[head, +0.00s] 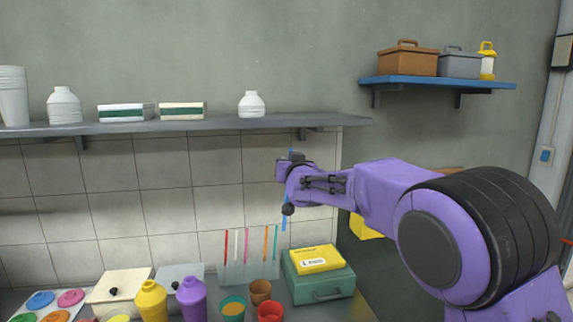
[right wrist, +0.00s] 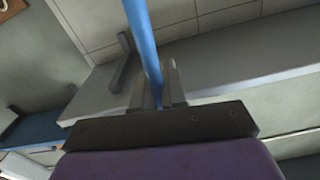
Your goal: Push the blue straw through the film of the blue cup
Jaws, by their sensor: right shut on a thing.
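My right gripper (head: 285,175) is raised above the counter, in front of the tiled wall. It is shut on the blue straw (head: 284,221), which also shows in the right wrist view (right wrist: 143,35). The straw stands nearly upright, with its lower part hanging below the gripper and a short end above it. Its lower tip is in the air. A blue round disc (head: 40,300) lies at the lower left among other coloured discs; I cannot tell whether it is the blue cup's film. No blue cup is clearly visible. My left gripper is not in view.
A clear holder (head: 247,271) with several coloured straws stands at the back of the counter. Beside it are a green case (head: 318,285) with a yellow box (head: 316,259), yellow (head: 151,300) and purple (head: 191,299) shakers, and small cups. A grey shelf (head: 190,125) runs above.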

